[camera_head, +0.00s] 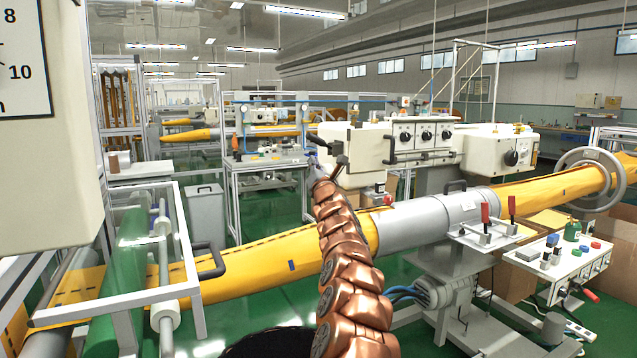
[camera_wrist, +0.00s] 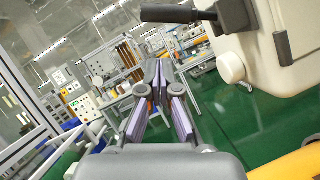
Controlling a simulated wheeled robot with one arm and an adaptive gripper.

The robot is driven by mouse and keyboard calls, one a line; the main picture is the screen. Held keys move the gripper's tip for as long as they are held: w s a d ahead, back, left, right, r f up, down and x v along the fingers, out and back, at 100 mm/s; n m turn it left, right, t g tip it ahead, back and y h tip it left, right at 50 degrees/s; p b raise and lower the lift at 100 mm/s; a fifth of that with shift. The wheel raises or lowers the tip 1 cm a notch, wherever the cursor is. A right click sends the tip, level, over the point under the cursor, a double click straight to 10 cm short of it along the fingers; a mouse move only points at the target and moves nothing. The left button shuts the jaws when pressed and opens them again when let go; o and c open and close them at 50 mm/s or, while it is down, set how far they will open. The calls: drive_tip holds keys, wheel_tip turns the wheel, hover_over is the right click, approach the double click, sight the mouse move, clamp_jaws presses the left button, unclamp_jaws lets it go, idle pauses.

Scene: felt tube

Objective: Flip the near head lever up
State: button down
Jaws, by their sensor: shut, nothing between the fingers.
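The cream machine head (camera_head: 368,148) stands beyond my arm in the head view, right of my gripper. A dark lever (camera_head: 322,143) sticks out leftward from its left end. In the wrist view a black lever (camera_wrist: 178,13) points left across the top, from a dark mount on the cream head (camera_wrist: 285,45). My gripper (camera_head: 314,166) is close to the lever in the head view, just below it. In the wrist view my gripper (camera_wrist: 159,66) is shut and empty, its purple-sided fingers meeting at the tips. The lever appears apart from the fingers; exact depth is unclear.
A control box (camera_head: 555,265) and red-handled clamps (camera_head: 485,218) are at right. A white-framed roller stand (camera_head: 120,300) is at left. Open green floor lies beyond the tube.

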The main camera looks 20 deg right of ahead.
drive_tip(key=b+v, duration=0.3)
drive_tip(key=v, duration=0.3)
drive_tip(key=shift+s+a+f, duration=0.15)
drive_tip(key=shift+s+f, duration=0.05)
drive_tip(key=shift+s, duration=0.15)
idle(0.5)
idle(0.6)
